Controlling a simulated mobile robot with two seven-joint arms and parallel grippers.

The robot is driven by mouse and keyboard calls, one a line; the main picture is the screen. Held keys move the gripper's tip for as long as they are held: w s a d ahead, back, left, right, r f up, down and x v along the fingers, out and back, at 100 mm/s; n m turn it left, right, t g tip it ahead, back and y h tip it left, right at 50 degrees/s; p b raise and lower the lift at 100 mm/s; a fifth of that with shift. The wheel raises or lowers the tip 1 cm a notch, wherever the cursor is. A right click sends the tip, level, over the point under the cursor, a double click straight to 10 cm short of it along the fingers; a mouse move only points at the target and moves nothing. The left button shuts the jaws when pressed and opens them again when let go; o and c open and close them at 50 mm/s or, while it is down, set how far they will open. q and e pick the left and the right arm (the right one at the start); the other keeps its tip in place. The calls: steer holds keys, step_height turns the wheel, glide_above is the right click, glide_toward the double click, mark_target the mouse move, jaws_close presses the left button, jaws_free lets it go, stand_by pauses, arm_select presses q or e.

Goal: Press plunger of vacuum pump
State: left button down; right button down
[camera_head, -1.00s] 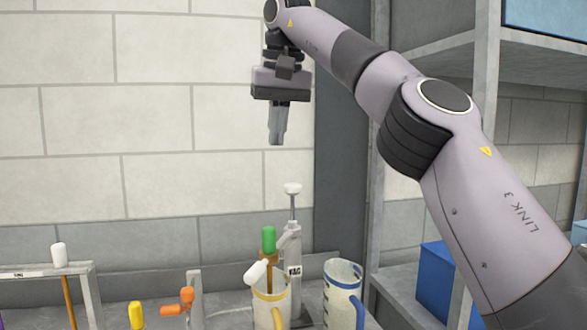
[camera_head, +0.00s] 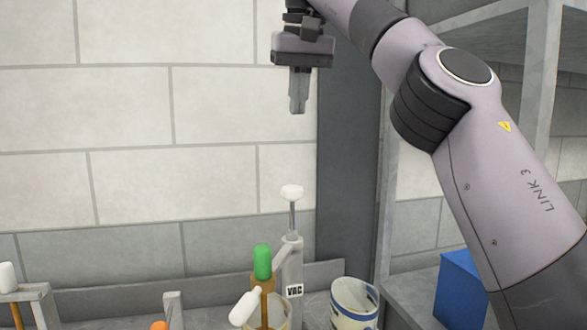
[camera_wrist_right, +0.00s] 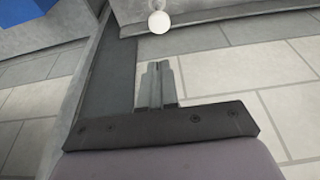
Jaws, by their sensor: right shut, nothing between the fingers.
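The vacuum pump (camera_head: 289,262) is a grey upright cylinder with a "VAC" label, standing on the bench at the lower middle of the head view. Its thin rod is extended and topped by a white plunger knob (camera_head: 291,192). The knob also shows near the top of the right wrist view (camera_wrist_right: 159,21). My right gripper (camera_head: 297,110) points down above the knob, with a clear gap between them. Its fingers (camera_wrist_right: 158,72) are together and empty. My left gripper is in neither view.
A green-capped brown tool (camera_head: 262,262) and a white-handled one (camera_head: 244,308) stand in a container just left of the pump. A blue-banded white container (camera_head: 354,300) stands to its right. A grey shelf with a blue box (camera_head: 461,285) is at right.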

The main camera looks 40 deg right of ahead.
steer(key=shift+d, duration=0.1)
stand_by(0.3)
steer(key=b, duration=0.2)
glide_toward(295, 188)
steer(key=w+f, duration=0.1)
steer(key=w+d+f, duration=0.1)
steer(key=f, duration=0.1)
steer(key=w+f, duration=0.1)
steer(key=shift+d+f, duration=0.25)
steer(key=shift+f, duration=0.15)
steer(key=shift+s+f, duration=0.1)
steer(key=shift+f, duration=0.6)
steer(key=shift+f+b, duration=0.75)
steer(key=shift+f, duration=1.5)
